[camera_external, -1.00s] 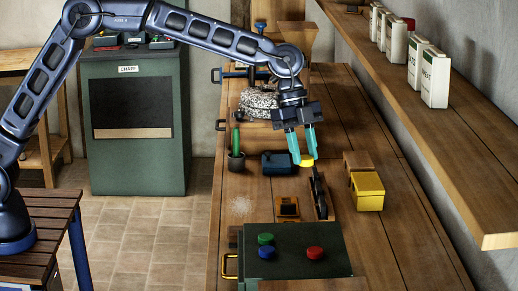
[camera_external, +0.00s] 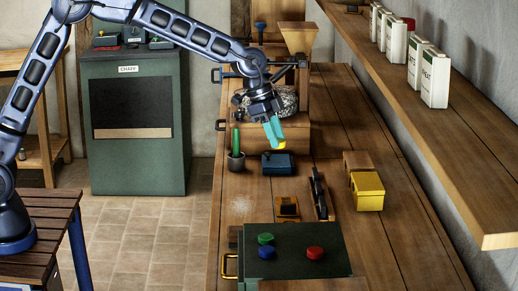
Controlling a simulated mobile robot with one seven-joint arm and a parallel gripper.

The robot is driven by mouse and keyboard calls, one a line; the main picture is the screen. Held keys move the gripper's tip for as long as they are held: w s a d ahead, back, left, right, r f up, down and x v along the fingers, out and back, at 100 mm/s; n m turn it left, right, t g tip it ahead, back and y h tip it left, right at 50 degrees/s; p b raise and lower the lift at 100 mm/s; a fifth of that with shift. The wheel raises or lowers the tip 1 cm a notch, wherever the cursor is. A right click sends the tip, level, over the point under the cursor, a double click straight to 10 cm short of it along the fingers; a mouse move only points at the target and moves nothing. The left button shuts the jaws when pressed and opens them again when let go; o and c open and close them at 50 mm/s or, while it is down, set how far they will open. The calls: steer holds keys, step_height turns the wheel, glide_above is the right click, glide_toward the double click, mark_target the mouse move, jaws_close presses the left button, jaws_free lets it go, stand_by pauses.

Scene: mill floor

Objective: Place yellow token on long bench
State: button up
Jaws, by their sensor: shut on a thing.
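My gripper (camera_external: 275,138) has teal fingers and is shut on the yellow token (camera_external: 279,146), a small disc of which only a part shows below the fingertips. The gripper holds it in the air over the long bench (camera_external: 385,215), above a dark blue box (camera_external: 278,164). The long bench is a wooden plank top running from front to back. Green (camera_external: 265,239), blue (camera_external: 267,252) and red (camera_external: 315,253) tokens sit on a dark green box top (camera_external: 295,265) at the near end of the bench.
A millstone and wooden hopper (camera_external: 299,37) are behind. A shelf with white canisters (camera_external: 434,78) runs along the right wall. Bare planks lie right.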

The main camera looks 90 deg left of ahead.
steer(key=s+a+f+n+y, duration=0.1)
steer(key=s+a+f+n, duration=0.1)
steer(key=s+a, duration=0.3)
steer(key=s+a+f+n+y, duration=0.1)
steer(key=s+a+n, duration=0.1)
steer(key=a, duration=0.5)
glide_above(253, 204)
steer(key=s, duration=0.2)
steer(key=shift+t, duration=0.3)
steer(key=f, duration=1.5)
steer(key=shift+w+d+f, duration=0.1)
steer(key=shift+w+f, duration=0.1)
steer(key=shift+w, duration=0.05)
steer(key=shift+f, duration=2.45)
steer(key=shift+f, duration=0.15)
steer(key=o, duration=0.9)
steer(key=shift+o, duration=0.2)
